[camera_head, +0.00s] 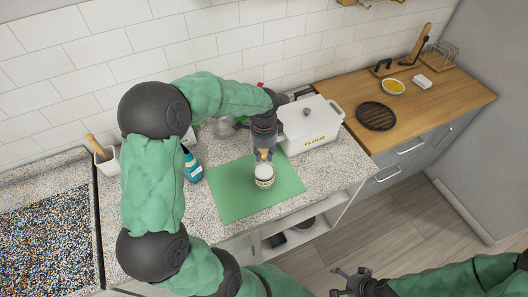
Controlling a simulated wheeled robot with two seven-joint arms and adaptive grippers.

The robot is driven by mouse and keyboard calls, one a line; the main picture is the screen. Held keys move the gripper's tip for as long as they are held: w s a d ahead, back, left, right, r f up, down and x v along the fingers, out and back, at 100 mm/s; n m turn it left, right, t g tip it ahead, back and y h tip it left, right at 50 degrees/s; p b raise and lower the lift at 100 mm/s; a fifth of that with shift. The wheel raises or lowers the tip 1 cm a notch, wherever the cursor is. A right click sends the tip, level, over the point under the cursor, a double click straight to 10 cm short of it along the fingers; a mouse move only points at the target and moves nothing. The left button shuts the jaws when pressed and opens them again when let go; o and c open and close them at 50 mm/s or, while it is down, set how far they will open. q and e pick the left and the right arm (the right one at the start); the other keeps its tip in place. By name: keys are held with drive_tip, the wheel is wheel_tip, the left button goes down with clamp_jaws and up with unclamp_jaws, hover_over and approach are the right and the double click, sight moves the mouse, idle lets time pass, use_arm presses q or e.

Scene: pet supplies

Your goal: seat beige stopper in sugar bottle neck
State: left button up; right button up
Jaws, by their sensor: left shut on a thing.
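The sugar bottle (264,180), a small white jar with a label, stands upright on the green mat (225,193). My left gripper (264,157) points down right over the bottle's top and is shut on the small beige stopper (264,154). The fingers partly hide the stopper and the bottle neck, so I cannot tell whether the stopper touches the neck. My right gripper (344,282) is low in the picture, over the floor in front of the counter. Its fingers are apart and it is empty.
A white flour box (312,128) stands just behind and right of the bottle. A blue bottle (192,168) and a white pot with a wooden utensil (106,160) stand to the left. A wooden counter with a black trivet (376,116) is at right. The mat's front is clear.

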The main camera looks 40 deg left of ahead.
use_arm(q)
drive_tip(key=shift+f+b, duration=0.6)
drive_tip(key=shift+f, duration=0.4)
drive_tip(key=o, duration=0.9)
drive_tip(key=shift+c, duration=0.2)
drive_tip(key=shift+r, duration=0.15)
wheel_tip(320, 180, up, 12)
drive_tip(key=shift+f, duration=0.1)
